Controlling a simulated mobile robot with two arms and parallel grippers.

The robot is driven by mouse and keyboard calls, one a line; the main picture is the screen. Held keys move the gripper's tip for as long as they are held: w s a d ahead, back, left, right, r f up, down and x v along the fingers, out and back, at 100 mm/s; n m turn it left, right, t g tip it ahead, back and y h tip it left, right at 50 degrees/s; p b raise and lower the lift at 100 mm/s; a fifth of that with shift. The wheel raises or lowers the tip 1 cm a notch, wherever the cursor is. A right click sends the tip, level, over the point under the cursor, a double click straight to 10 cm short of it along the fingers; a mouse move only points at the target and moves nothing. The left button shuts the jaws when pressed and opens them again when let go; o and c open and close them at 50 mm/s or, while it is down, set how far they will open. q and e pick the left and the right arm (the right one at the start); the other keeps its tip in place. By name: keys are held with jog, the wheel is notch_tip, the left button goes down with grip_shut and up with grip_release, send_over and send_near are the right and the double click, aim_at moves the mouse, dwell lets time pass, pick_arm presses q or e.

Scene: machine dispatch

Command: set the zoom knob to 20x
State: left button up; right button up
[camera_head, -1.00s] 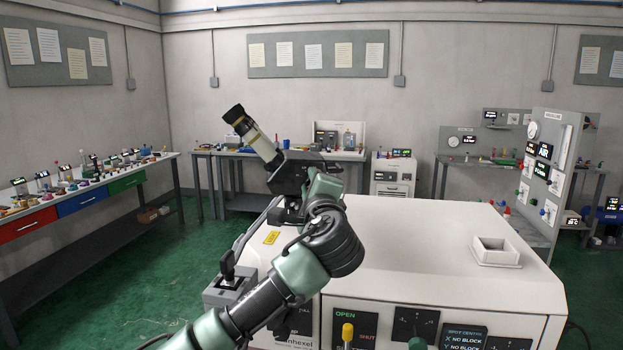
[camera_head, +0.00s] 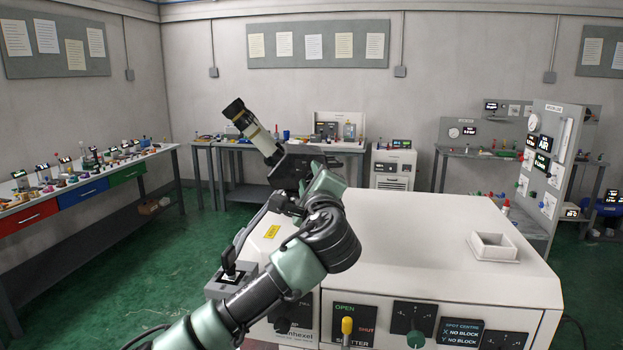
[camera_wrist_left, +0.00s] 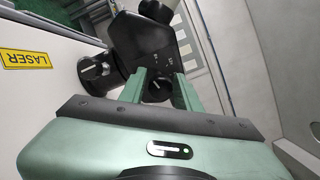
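The microscope-like optic head (camera_head: 288,168) is black with a pale, tilted eyepiece tube and stands at the back left of the white machine. In the left wrist view its dark housing (camera_wrist_left: 150,42) fills the upper middle. A dark round knob (camera_wrist_left: 155,90) sits between my left fingertips; a second black knob (camera_wrist_left: 97,74) with a white mark is left of them. I cannot read any zoom marking on either. My left gripper (camera_wrist_left: 161,78) has its fingers apart around the first knob; contact is unclear. In the head view my left gripper (camera_head: 318,182) partly covers the optic head.
The white machine (camera_head: 420,235) has a yellow laser label (camera_wrist_left: 25,59) and a square open box (camera_head: 493,247) on top.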

pick_arm(q)
jog(key=shift+o, duration=0.6)
jog(key=shift+w, duration=0.1)
jog(key=shift+s+f, duration=0.15)
jog(key=shift+s, duration=0.15)
jog(key=s+b, duration=0.4)
jog(key=s, duration=0.3)
jog(key=shift+d+f, duration=0.15)
jog(key=shift+d, duration=0.3)
jog(key=shift+s, duration=0.1)
